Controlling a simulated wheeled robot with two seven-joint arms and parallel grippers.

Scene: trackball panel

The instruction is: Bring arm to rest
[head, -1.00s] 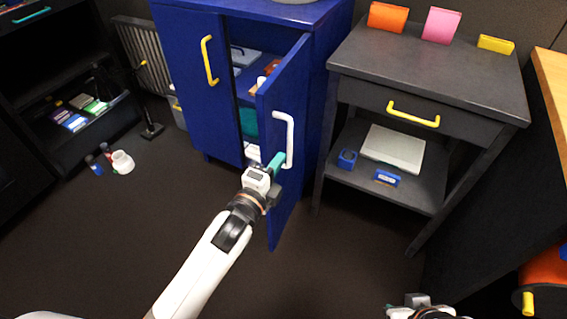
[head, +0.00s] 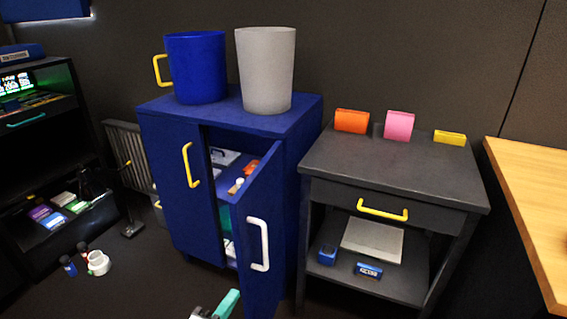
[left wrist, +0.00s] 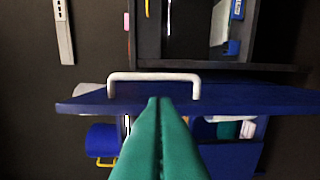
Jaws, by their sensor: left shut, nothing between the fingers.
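My left gripper (head: 226,304) shows at the bottom edge of the head view, below and in front of the blue cabinet's right door (head: 262,235), which stands partly open. In the left wrist view its green fingers (left wrist: 158,102) are shut together with nothing between them. Their tips appear just below the door's white handle (left wrist: 154,77) in the picture; the handle also shows in the head view (head: 259,244). The fingers are not closed around the handle. Whether they touch the door cannot be told. My right gripper is out of view.
The blue cabinet (head: 165,190) carries a blue mug (head: 196,68) and a grey bin (head: 265,70) on top. A dark side table (head: 395,170) stands to the right, a wooden top (head: 535,200) beyond it. A white cup (head: 98,263) lies on the floor at left.

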